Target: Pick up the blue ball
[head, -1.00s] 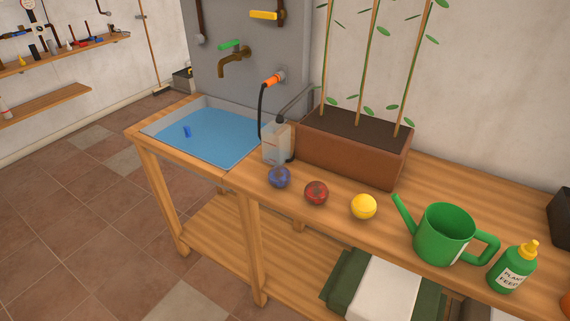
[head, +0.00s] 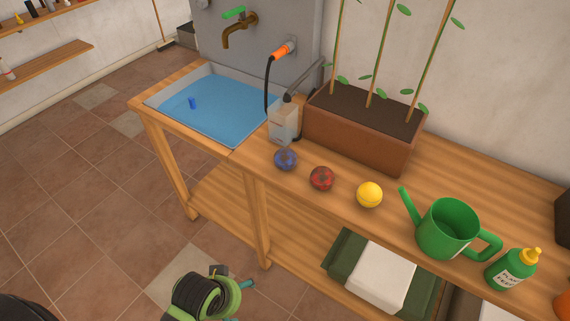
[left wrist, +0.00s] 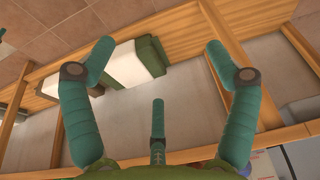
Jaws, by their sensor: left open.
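The blue ball (head: 285,159) is a dark blue, glassy sphere on the wooden bench top, at the left end of a row of three balls. My left gripper (head: 246,285) shows partly at the bottom of the head view, in front of the bench and well below the ball, touching nothing. In the left wrist view, my left gripper (left wrist: 159,62) has its teal fingers spread wide and empty, with the bench's lower shelf area beyond. The ball is not seen there. My right gripper is not in view.
A red ball (head: 321,178) and a yellow ball (head: 369,194) sit right of the blue one. The water basin (head: 222,143) is left; a green watering can (head: 447,228) is right. The bench's front edge is close.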

